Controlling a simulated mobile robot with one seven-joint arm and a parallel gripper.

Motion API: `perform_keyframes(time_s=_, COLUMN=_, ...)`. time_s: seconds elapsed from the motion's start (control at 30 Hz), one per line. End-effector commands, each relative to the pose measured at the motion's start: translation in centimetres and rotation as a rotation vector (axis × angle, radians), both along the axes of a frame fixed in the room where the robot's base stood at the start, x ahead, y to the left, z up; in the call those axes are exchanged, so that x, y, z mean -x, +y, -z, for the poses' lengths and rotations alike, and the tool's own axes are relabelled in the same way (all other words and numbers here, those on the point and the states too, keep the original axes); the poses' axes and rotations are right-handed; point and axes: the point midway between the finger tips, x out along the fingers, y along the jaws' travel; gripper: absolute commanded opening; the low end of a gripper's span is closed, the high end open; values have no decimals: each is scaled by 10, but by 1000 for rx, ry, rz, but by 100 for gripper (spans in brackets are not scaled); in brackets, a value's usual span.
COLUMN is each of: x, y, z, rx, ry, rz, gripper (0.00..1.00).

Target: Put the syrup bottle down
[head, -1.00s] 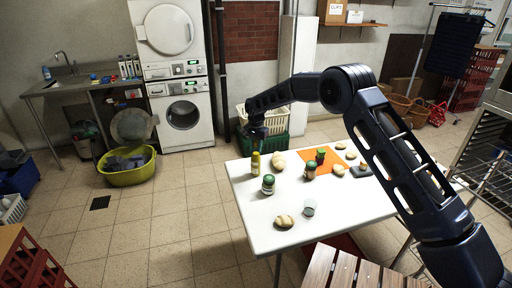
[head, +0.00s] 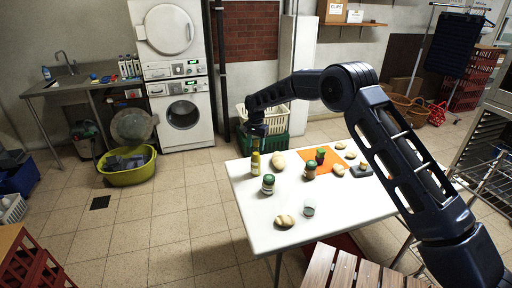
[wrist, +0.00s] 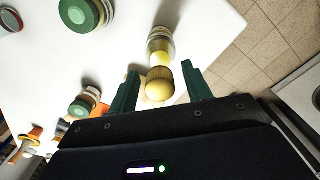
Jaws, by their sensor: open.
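The syrup bottle (head: 255,164), yellowish with a yellow cap, stands upright on the white table (head: 262,222) near its far left corner. My gripper (head: 257,147) is directly above it, pointing down. In the wrist view, the bottle (wrist: 160,45) has its round yellow cap between the two green fingers of my open gripper (wrist: 161,72). Gaps show on both sides of the cap, so the fingers look apart from it. The bottle's base is partly hidden in the wrist view.
More jars stand near the orange mat (head: 331,168). A glass (head: 309,211) stands near the front. Bare table lies between them.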

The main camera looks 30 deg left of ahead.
Motion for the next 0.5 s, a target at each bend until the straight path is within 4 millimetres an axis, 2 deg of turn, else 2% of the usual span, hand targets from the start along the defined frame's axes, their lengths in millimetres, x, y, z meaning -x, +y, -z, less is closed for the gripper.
perform_keyframes(time_s=0.3, x=0, y=1, z=-62, rx=-4, ry=-2, rz=0, gripper=49)
perform_keyframes(time_s=0.5, x=0, y=1, z=-92, rx=-3, ry=-2, rz=0, gripper=49)
